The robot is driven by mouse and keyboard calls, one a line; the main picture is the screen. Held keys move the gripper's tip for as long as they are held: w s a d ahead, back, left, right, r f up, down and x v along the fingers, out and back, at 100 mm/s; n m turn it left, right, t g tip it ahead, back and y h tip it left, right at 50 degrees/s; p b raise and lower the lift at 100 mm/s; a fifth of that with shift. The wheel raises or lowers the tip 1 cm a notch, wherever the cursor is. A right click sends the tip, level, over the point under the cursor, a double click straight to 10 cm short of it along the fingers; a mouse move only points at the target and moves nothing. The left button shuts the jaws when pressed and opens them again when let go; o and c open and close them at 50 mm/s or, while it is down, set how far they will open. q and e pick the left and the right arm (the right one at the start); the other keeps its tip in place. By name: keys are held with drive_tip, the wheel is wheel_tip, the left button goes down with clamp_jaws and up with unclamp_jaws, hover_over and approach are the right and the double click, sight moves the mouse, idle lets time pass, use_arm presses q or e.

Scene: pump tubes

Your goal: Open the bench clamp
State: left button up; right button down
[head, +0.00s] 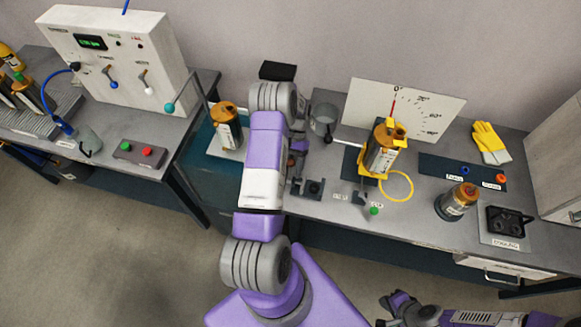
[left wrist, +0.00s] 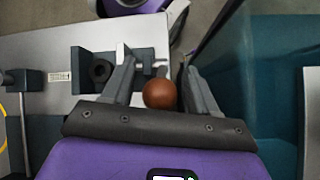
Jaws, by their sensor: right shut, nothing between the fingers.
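A dark block with a round hole (head: 313,188) sits on the bench near its front edge and looks like the bench clamp. It shows larger in the left wrist view (left wrist: 97,70), left of my fingers. A reddish-brown ball knob (left wrist: 159,93) is between the fingers of my left gripper (left wrist: 160,84). The fingers are apart, with a gap on each side of the knob; I cannot tell whether either touches it. In the head view my left arm hides the knob and most of that gripper. My right gripper (head: 388,308) is shut and empty, low in front of the bench.
A tube in a yellow holder (head: 383,150) stands before a white angle board (head: 432,108). A green-knobbed lever (head: 374,210) and a yellow ring (head: 397,187) are near the front edge. Another tube (head: 457,201) stands right, one left (head: 227,125).

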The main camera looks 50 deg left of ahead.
use_arm(q)
drive_tip(key=v, duration=0.7)
drive_tip(key=shift+r, duration=0.2)
drive_tip(key=shift+w+a, duration=0.1)
drive_tip(key=shift+w, duration=0.05)
